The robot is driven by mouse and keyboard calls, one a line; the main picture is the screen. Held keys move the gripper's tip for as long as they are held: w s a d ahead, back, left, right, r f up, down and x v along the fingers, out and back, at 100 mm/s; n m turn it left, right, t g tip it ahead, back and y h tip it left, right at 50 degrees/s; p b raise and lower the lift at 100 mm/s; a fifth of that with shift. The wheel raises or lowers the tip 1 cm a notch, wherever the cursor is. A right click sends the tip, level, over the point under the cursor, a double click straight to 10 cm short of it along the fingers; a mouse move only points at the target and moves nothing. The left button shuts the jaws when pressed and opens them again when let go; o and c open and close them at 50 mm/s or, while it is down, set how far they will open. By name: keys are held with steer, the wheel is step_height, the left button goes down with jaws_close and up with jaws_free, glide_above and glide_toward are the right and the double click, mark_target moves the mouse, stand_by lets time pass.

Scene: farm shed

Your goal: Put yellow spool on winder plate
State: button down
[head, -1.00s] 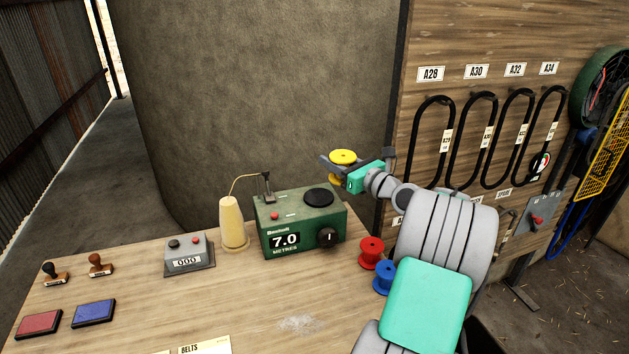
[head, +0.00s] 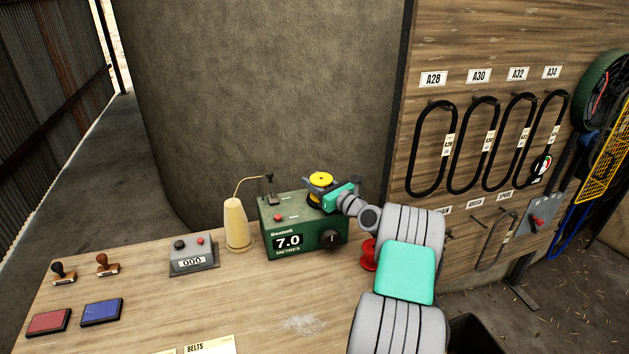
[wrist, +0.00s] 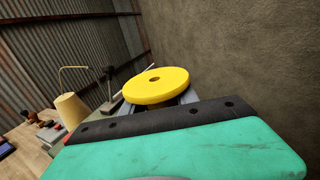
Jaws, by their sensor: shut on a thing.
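The yellow spool (head: 320,179) is upright in my gripper (head: 322,190), over the right part of the green winder box (head: 290,225). In the wrist view the top flange of the yellow spool (wrist: 156,86) shows beyond the gripper body, and its lower part is hidden. The black round winder plate on top of the box is mostly hidden behind the spool and gripper. The spool is very close above the plate or touching it; I cannot tell which.
A cream thread cone (head: 237,224) stands left of the winder box, with a thread guide post (head: 269,190) on the box. A red spool (head: 368,255) stands right of the box, partly behind my arm. A grey counter (head: 193,255) sits farther left on the bench.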

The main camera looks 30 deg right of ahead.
steer(key=shift+f, duration=0.2)
steer(key=c, duration=0.9)
jaws_free()
steer(key=shift+c, duration=0.2)
steer(key=shift+r, duration=0.25)
steer(key=s+d+b, duration=0.1)
steer(key=s+b, duration=0.1)
steer(key=s, duration=1)
steer(key=shift+d, duration=0.35)
